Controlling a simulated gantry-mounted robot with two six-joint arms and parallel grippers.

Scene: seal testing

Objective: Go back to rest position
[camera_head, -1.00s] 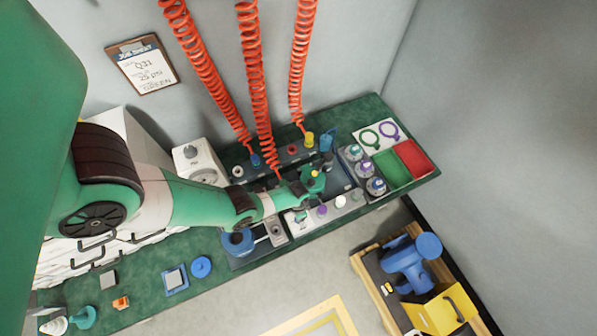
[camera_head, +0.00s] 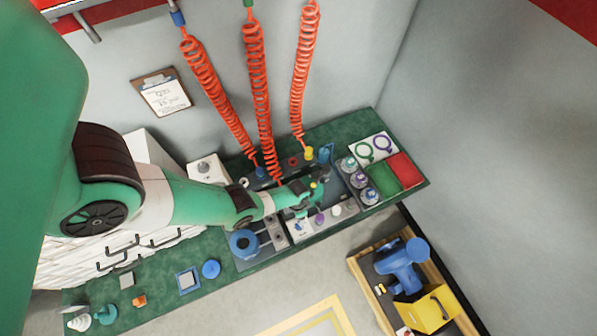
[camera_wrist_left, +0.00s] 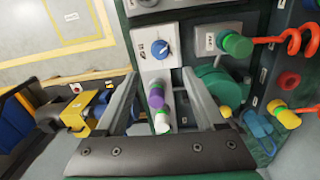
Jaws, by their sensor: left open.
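My left arm reaches in from the left of the head view, and its gripper (camera_head: 316,192) is over the test station on the green bench (camera_head: 215,270). In the left wrist view the two fingers (camera_wrist_left: 158,75) stand wide apart with nothing held. My right gripper is not in view.
Red coiled hoses (camera_head: 262,100) hang close behind the gripper. Jars (camera_head: 360,181) and green and red trays (camera_head: 404,168) lie to the right. The bench front-left has small parts and open room.

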